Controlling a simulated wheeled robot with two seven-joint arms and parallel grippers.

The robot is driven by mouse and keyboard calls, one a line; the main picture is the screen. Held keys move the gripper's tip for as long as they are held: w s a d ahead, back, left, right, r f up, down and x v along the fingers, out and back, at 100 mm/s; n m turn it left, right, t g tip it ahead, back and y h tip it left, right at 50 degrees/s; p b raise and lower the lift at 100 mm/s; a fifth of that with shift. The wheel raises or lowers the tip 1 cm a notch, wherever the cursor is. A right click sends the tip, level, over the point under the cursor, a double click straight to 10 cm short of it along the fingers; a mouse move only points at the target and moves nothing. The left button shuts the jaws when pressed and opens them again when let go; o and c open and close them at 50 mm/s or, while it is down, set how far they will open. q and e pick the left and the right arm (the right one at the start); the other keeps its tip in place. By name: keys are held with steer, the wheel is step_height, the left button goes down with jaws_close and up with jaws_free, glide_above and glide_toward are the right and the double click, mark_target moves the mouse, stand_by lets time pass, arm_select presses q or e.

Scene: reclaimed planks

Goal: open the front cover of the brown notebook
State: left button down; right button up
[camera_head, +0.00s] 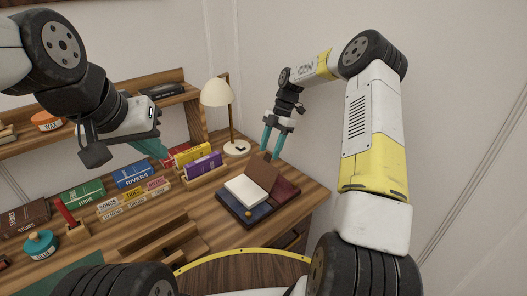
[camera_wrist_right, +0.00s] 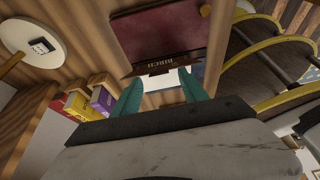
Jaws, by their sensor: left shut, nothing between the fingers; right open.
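The brown notebook lies at the desk's right end in the head view, its white pages (camera_head: 246,190) bare. Its brown cover (camera_head: 262,174) stands raised and tilted behind them. In the right wrist view a brown strip lettered BIRCH (camera_wrist_right: 168,64) shows beyond the fingertips. My right gripper (camera_head: 268,155) is open above and behind the raised cover, pointing down; its teal fingers (camera_wrist_right: 162,88) show nothing held between them. I cannot tell whether they touch the cover. My left gripper (camera_head: 163,155) is shut and empty above the desk, left of the notebook.
A maroon book (camera_head: 287,188) and a dark blue one (camera_head: 245,208) lie around the notebook. A lamp (camera_head: 217,95) stands behind. A purple book (camera_head: 203,166) and yellow book (camera_head: 193,152) stand left. Several labelled books and a teal jar (camera_head: 40,243) fill the left side.

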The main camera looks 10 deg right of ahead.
steer(key=s+a+r, duration=0.1)
steer(key=s, duration=0.7)
steer(key=s+a+r, duration=0.2)
steer(key=s, duration=0.5)
steer(key=shift+s+r, duration=0.2)
steer(key=shift+s, duration=0.2)
steer(key=s+d+r+m+t, duration=0.2)
steer(key=s+r+m+t, duration=0.2)
steer(key=s+r+m, duration=0.4)
steer(key=s+d+r+m+t+h, duration=0.1)
steer(key=s+r+m+t, duration=0.3)
steer(key=s+r+m, duration=0.4)
step_height(320, 180, up, 4)
steer(key=d+m, duration=0.1)
steer(key=m, duration=0.7)
steer(key=shift+s+d+r+t+h, duration=0.2)
steer(key=shift+s+d+t+h, duration=0.1)
steer(key=shift+s+d+t, duration=0.1)
steer(key=shift+c, duration=0.4)
